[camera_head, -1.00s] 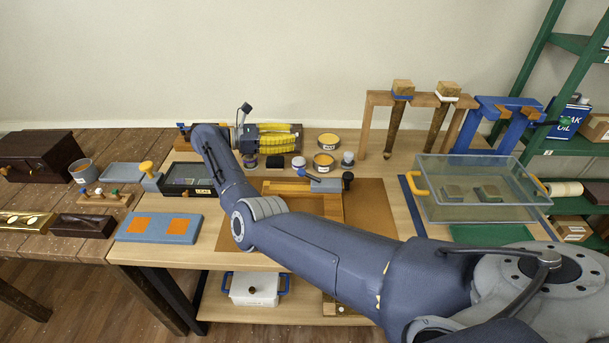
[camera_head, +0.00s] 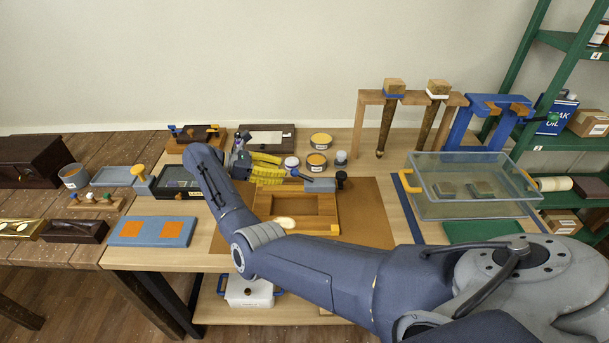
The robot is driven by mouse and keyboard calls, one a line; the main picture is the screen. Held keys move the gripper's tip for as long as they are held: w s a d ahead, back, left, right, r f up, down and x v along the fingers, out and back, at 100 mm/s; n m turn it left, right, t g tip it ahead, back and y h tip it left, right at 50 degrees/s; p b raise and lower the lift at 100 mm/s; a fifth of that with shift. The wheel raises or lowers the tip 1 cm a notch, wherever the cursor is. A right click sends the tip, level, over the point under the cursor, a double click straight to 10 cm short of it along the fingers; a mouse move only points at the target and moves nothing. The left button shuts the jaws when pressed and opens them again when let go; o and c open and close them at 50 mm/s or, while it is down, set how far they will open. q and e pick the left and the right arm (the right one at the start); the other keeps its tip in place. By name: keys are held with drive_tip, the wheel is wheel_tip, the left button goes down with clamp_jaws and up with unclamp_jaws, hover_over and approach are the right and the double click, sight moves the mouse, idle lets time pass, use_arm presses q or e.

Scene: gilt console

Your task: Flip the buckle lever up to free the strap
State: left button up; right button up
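I cannot make out a buckle lever or strap for certain. A wooden frame (camera_head: 332,226) on a brown mat carries a grey-blue bar (camera_head: 318,185) with a black knob at its right end. A dark block with small blue and red parts (camera_head: 196,133) sits on a wooden base at the back left. My forearm hides part of the bench and the frame's left side. My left gripper is out of view.
A dark board with a pale panel (camera_head: 266,145) lies behind the gripper. Tins (camera_head: 316,162) stand to its right, near the bar. A clear bin (camera_head: 470,208) and a wooden stand (camera_head: 364,120) occupy the right. A blue-grey plate with orange squares (camera_head: 126,233) lies front left.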

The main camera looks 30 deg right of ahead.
sight(299, 173)
drive_tip(key=x, duration=0.9)
drive_tip(key=shift+d, duration=0.1)
drive_tip(key=shift+c, duration=0.3)
clamp_jaws()
